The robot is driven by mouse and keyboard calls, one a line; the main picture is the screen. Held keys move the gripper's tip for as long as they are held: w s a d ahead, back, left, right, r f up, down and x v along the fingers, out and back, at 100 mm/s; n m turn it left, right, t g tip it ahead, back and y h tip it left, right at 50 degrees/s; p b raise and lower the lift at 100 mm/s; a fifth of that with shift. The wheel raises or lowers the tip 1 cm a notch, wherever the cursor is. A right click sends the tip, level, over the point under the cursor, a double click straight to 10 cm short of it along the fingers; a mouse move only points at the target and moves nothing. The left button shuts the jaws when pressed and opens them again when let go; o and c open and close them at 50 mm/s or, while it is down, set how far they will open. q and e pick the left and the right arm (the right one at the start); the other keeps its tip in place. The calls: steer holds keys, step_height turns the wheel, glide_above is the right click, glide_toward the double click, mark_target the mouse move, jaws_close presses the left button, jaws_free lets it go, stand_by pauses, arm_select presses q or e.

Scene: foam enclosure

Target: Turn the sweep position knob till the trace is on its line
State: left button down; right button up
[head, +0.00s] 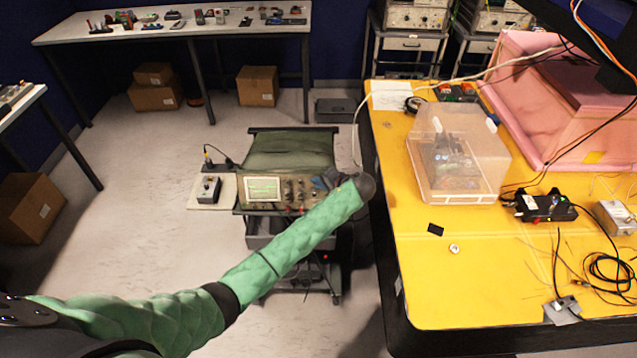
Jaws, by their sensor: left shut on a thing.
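The oscilloscope (318,198) stands on a cart in the middle of the head view, its front panel facing me. Its lit pale screen (264,189) is at the panel's left, too small here to tell where the trace sits against its line. Several small knobs (294,189) show right of the screen. My left gripper (322,184), at the end of the green-sleeved arm, is at the panel's right part, shut on the sweep position knob. The fingers and wrist hide that knob. My right gripper is not in view.
The yellow table (470,275) at right carries a clear plastic box (455,190), electronics and loose cables. Open floor lies left of the cart.

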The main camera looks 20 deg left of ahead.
arm_select(q)
steer(key=shift+f+m+t+y, duration=0.15)
steer(key=shift+m+t+y, duration=0.25)
steer(key=shift+m+y, duration=0.35)
steer(key=c, duration=1.5)
jaws_free()
steer(key=shift+o, duration=0.2)
steer(key=shift+d, duration=0.1)
